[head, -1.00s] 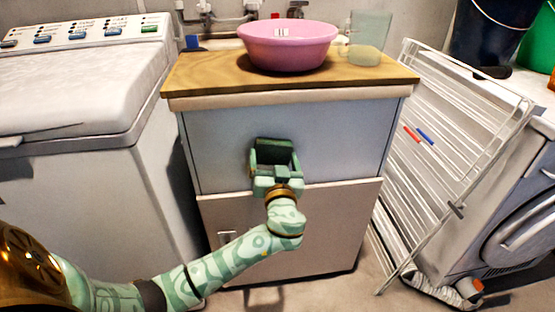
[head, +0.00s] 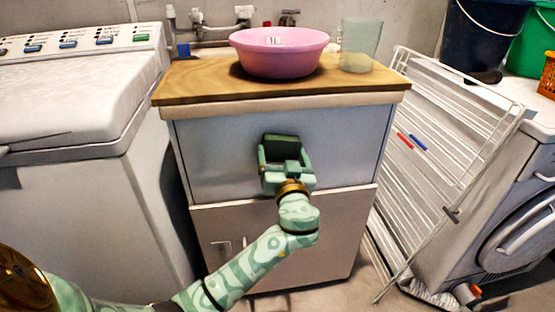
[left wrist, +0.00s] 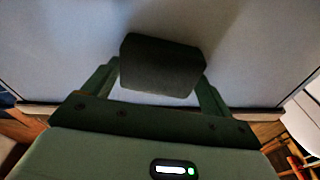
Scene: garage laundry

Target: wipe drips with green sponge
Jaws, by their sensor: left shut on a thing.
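The dark green sponge (head: 281,145) is held between the fingers of my left gripper (head: 283,160), in front of the upper grey front panel (head: 225,150) of the cabinet. In the left wrist view the sponge (left wrist: 160,68) is a dark block between the two fingers, with the pale panel behind it. I cannot tell whether the sponge touches the panel. No drips can be made out on the panel; the part behind the sponge and gripper is hidden. My right gripper is not in view.
A pink basin (head: 279,58) and a clear pitcher (head: 360,45) stand on the cabinet's wooden top (head: 200,82). A white washer (head: 80,150) stands at left. A white drying rack (head: 440,160) leans at right, beside another machine (head: 500,200). Buckets (head: 485,40) stand at back right.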

